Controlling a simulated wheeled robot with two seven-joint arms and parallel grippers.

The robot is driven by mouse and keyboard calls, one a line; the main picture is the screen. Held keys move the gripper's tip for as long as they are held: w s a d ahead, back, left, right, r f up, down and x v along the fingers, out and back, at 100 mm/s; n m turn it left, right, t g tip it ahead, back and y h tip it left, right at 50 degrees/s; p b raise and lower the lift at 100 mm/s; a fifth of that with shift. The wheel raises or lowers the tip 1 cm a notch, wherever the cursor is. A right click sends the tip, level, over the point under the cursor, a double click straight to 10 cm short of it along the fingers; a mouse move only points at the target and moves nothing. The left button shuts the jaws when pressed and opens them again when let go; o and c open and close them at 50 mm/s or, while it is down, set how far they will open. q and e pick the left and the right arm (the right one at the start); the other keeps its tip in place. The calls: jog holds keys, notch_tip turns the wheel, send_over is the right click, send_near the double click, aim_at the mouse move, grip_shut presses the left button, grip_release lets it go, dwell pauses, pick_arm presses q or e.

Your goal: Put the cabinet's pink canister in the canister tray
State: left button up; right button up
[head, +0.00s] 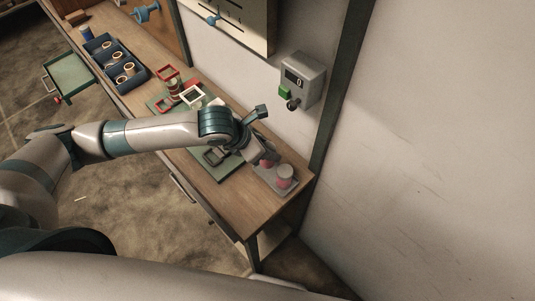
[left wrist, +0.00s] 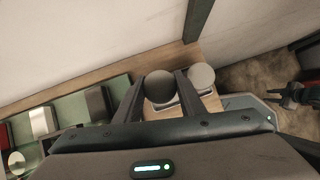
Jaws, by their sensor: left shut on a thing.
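My left gripper (head: 266,160) is shut on a pink canister (head: 267,164), which is partly hidden by the gripper in the head view. In the left wrist view the held canister's dark round top (left wrist: 158,86) sits between the two fingers. The grey canister tray (head: 262,182) lies at the near right end of the bench. Another canister (head: 285,175), pale on top and pinkish below, stands upright on it; its round top (left wrist: 202,76) also shows in the left wrist view, just right of the fingers. The held canister is over or on the tray's far part; I cannot tell whether it touches.
A green mat (head: 227,168) with frames lies beside the tray, partly behind my left arm. A dark blue tray (head: 137,77) with several rolls stands farther left. A grey box (head: 303,78) with a green button hangs on the wall.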

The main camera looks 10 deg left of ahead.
aim_at(265, 164)
pick_arm(q)
jog(key=shift+f+p, duration=0.35)
jog(key=shift+f, duration=0.1)
notch_tip(265, 164, down, 2)
jog(key=shift+p, duration=0.45)
jog(key=shift+f, duration=0.5)
jog(key=o, duration=0.8)
